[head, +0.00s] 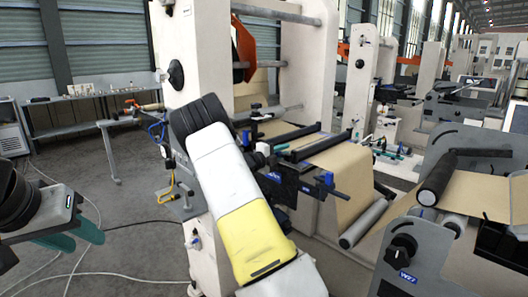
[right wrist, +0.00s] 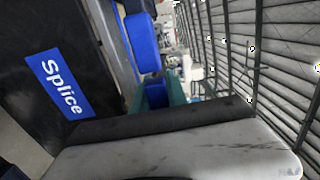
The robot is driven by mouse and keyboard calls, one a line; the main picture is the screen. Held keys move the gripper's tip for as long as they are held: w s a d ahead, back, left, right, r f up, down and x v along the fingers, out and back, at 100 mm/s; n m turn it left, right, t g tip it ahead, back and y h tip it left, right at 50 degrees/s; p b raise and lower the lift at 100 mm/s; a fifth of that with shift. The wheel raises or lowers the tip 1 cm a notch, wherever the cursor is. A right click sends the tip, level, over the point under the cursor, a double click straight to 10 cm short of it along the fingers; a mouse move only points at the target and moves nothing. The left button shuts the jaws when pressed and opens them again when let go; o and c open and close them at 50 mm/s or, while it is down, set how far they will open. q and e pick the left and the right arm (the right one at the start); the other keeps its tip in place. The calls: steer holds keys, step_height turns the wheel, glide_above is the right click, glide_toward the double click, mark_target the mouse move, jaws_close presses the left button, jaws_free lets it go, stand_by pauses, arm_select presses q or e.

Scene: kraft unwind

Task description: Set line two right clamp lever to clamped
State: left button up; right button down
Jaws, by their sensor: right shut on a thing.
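In the right wrist view, my right gripper (right wrist: 154,94) has its teal fingers on either side of a blue lever part (right wrist: 155,92) and is shut on it. A larger blue piece (right wrist: 142,42) shows just beyond it. A blue "Splice" label (right wrist: 58,84) lies on the dark panel beside it. In the head view, my right arm crosses the middle and hides its own gripper. A blue lever (head: 327,181) stands at the right end of the splice bar; another blue part (head: 272,177) shows beside my arm. My left gripper (head: 72,238) is at the lower left, open and empty.
Brown kraft web (head: 345,170) runs over the splice table, with a grey roller (head: 364,223) below it. A second machine with a black knob (head: 402,248) stands at the right. Cables (head: 95,277) lie on the floor at the left. A bench (head: 85,120) stands behind.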

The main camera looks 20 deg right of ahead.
steer(key=shift+f, duration=0.15)
steer(key=c, duration=1.3)
jaws_free()
steer(key=shift+a, duration=0.1)
